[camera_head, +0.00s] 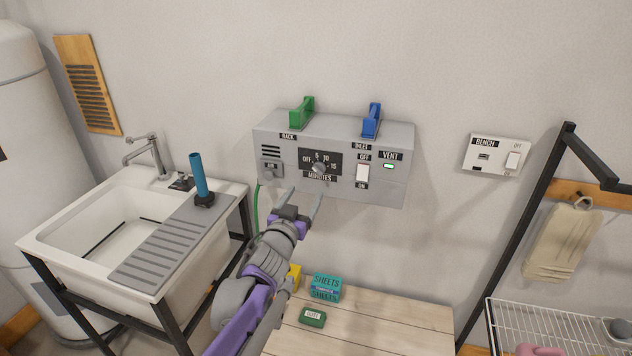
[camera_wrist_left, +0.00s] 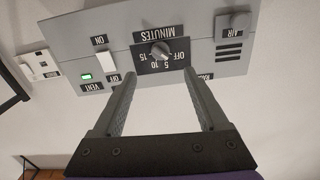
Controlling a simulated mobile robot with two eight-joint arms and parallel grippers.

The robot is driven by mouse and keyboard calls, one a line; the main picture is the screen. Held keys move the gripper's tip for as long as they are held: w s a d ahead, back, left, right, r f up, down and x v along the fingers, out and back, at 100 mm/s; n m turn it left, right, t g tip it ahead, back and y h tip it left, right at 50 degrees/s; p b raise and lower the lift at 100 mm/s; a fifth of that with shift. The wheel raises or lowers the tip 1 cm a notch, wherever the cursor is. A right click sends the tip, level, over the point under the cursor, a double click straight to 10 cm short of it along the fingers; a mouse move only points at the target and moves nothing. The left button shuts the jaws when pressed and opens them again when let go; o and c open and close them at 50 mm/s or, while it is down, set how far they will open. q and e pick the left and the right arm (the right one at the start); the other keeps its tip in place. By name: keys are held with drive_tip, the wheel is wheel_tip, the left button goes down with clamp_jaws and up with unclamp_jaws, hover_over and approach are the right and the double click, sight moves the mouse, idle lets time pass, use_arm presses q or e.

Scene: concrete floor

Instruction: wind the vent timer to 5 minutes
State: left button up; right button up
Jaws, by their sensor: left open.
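The vent timer is a round grey knob (camera_head: 319,168) on a black MINUTES plate marked OFF, 5, 10 and 15, on the front of a grey wall box (camera_head: 384,196). The knob also shows, upside down, in the left wrist view (camera_wrist_left: 160,50). I cannot tell which mark its pointer is on. My left gripper (camera_head: 306,193) is open and empty, just below and in front of the knob. In the left wrist view its fingertips (camera_wrist_left: 159,80) are spread with the knob beyond the gap, apart from it. My right gripper is not in view.
The box has an AIR knob (camera_head: 270,170), a white OFF/ON switch (camera_head: 362,175), a lit green VENT lamp (camera_head: 388,166), and green (camera_head: 302,113) and blue (camera_head: 372,121) handles on top. A wooden table (camera_head: 390,325) stands below, a sink (camera_head: 75,220) at left.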

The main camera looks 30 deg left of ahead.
sight(317, 172)
use_arm(q)
drive_tip(key=p+x, duration=0.1)
drive_tip(key=x, duration=0.9)
drive_tip(key=shift+w, duration=0.35)
clamp_jaws()
drive_tip(key=shift+m, duration=0.5)
drive_tip(key=shift+m+p, duration=0.35)
drive_tip(key=shift+m, duration=1.85)
